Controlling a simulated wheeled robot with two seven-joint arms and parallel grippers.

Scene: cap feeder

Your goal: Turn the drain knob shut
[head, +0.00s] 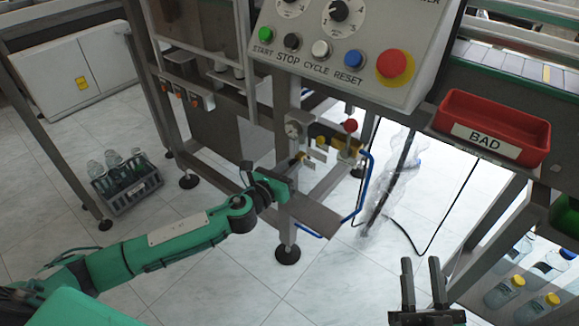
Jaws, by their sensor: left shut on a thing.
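My left arm reaches in from the left to the machine's frame. Its gripper (290,166) is shut at the small valve fittings below the gauge. The drain knob appears to be the small brass-coloured part (300,156) at the fingertips, mostly hidden by the fingers; its turn angle cannot be made out. A red knob (350,125) stands to the right on the same pipework, apart from the gripper. My right gripper (423,284) is at the lower right, its two fingers apart and empty, away from the machine's fittings.
A round gauge (293,130) sits just above the left gripper, and a blue hose (366,185) loops to its right. The control panel (340,70) overhangs above. A red BAD tray (497,112) is at right. A bottle crate (128,188) stands on the floor at left.

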